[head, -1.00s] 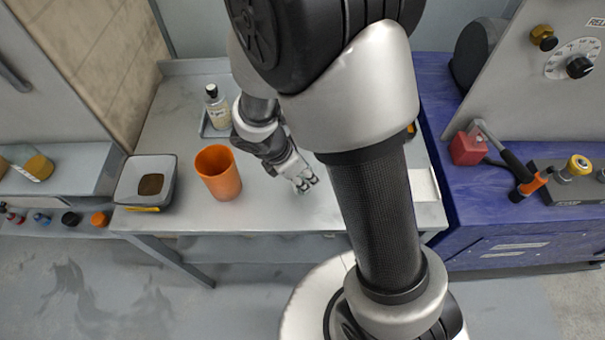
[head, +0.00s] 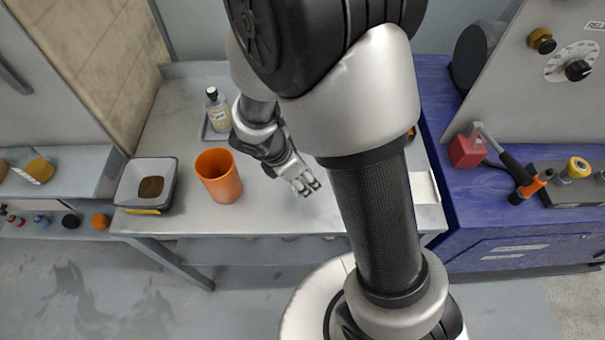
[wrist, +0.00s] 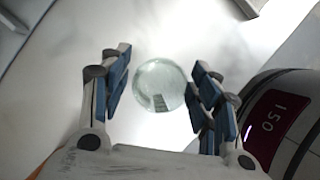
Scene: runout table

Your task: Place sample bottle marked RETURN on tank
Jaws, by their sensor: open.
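A clear bottle with a black cap and pale label (head: 217,112) stands upright in a shallow grey tray at the back left of the table; its label is too small to read. My gripper (head: 307,187) is open above the table, right of the orange cup and apart from this bottle. In the wrist view, a round clear glassy thing (wrist: 160,86) shows between the open fingers (wrist: 160,95). I cannot tell whether it is a bottle seen end-on, or whether the fingers touch it. I cannot make out a tank or the word RETURN.
An orange cup (head: 218,176) stands left of my gripper. A square bowl with brown contents (head: 148,184) is at the table's left end. A dark rounded body with a red panel reading 150 (wrist: 277,125) is close on the right in the wrist view. My arm hides the table's middle right.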

